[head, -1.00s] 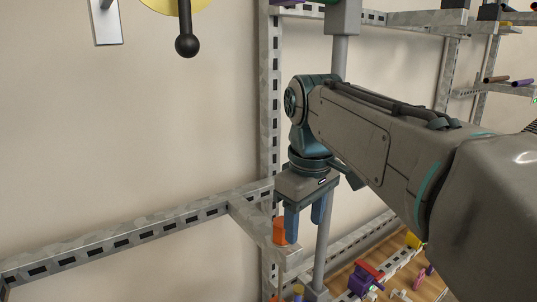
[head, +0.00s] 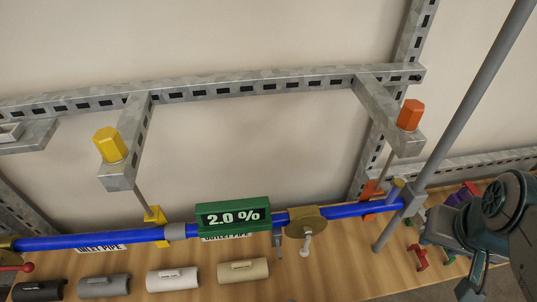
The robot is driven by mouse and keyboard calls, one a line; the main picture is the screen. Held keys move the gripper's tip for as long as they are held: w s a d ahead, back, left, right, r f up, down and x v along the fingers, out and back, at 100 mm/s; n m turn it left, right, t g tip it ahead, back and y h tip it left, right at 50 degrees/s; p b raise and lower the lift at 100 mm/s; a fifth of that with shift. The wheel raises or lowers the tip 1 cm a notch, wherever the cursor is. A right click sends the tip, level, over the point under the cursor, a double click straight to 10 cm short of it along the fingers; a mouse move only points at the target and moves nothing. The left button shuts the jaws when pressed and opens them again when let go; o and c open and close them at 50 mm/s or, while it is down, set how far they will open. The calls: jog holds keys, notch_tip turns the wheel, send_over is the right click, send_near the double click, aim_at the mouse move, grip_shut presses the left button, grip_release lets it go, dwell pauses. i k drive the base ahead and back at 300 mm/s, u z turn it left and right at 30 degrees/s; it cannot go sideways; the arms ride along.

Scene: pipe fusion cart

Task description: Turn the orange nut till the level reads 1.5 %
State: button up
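The orange nut (head: 410,114) is a hex nut on top of the end of a grey bracket arm (head: 389,112) at the right, with a thin rod running down toward the blue pipe (head: 350,210). The level display (head: 233,216), white digits on black in a green housing, reads 2.0 % and sits on the pipe. My gripper (head: 480,285) is low at the right edge, well below and to the right of the nut and apart from it. It is partly cut off by the picture's edge, and its finger opening cannot be made out.
A yellow hex nut (head: 109,145) tops a similar bracket at the left. A grey upright pole (head: 460,120) stands just right of the orange nut. Several half-pipe shells (head: 173,279) lie on the wooden table (head: 330,270).

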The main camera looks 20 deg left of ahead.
aim_at(412, 111)
jog(key=u, duration=0.3)
jog(key=k, duration=1)
jog(key=z, duration=0.2)
